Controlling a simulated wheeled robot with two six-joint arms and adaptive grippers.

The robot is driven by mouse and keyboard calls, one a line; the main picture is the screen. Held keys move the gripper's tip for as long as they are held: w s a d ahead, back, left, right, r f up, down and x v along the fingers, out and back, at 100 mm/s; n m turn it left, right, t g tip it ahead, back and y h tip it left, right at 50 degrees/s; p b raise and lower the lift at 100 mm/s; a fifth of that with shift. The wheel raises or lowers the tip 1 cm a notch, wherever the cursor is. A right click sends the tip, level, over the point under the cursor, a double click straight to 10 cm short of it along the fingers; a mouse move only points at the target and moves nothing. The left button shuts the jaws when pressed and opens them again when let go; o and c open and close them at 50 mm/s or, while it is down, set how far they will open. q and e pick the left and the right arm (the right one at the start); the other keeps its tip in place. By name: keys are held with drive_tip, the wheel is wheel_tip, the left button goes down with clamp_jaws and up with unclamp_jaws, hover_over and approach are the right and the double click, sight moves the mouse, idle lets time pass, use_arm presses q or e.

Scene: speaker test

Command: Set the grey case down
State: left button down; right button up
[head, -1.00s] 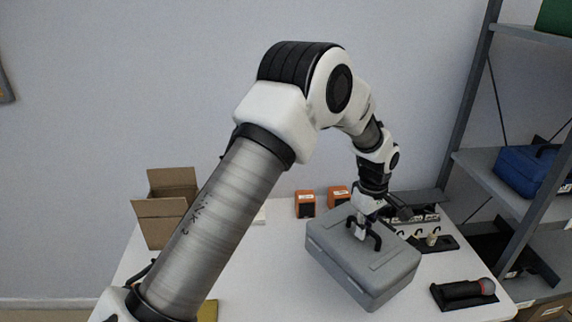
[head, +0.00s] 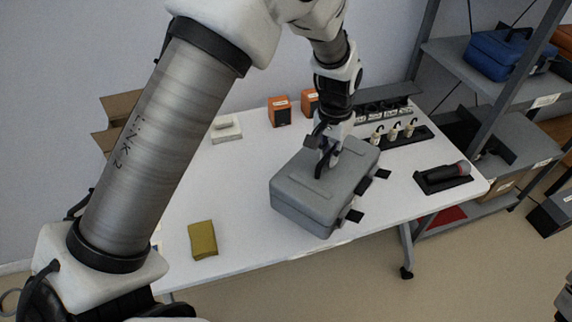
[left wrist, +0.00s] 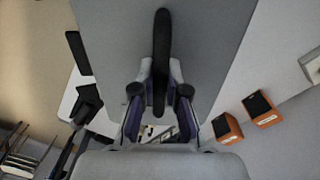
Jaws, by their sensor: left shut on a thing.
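The grey case (head: 300,201) lies flat-side up over the right part of the white table, close to its front edge. My left gripper (head: 326,158) is above it, shut on its black handle. In the left wrist view the grey case (left wrist: 205,50) fills the upper middle, and the dark handle (left wrist: 162,45) runs between the fingers of my left gripper (left wrist: 160,85). I cannot tell whether the case's underside touches the table. My right gripper is not in view.
Black blocks (head: 355,216) sit along the case's right side. Orange speakers (head: 279,112) stand behind, and a microphone (head: 448,175) lies right. A yellow-green block (head: 202,240) lies front left. The table's middle left (head: 235,185) is clear. Grey shelving (head: 495,150) stands right.

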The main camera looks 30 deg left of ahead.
sight(332, 175)
use_arm(q)
drive_tip(key=m, duration=0.2)
drive_tip(key=s+d+f+m, duration=0.1)
drive_tip(key=m, duration=0.1)
drive_tip(key=s+d+m, duration=0.1)
drive_tip(key=m, duration=0.1)
drive_tip(key=shift+s+d+f+b, duration=0.1)
drive_tip(key=shift+d+f+b, duration=0.05)
drive_tip(key=shift+b, duration=0.25)
drive_tip(key=shift+s+d+m, duration=0.1)
drive_tip(key=shift+m, duration=0.3)
drive_tip(key=w+a+f+p, duration=0.1)
drive_tip(key=a+f+p, duration=0.3)
drive_tip(key=a, duration=1.2)
drive_tip(key=shift+f, duration=0.65)
drive_tip(key=c, duration=1.5)
unclamp_jaws()
drive_tip(key=shift+c, duration=0.2)
drive_tip(key=o, duration=0.3)
drive_tip(key=shift+s+d, duration=0.1)
drive_tip(key=shift+o, duration=0.2)
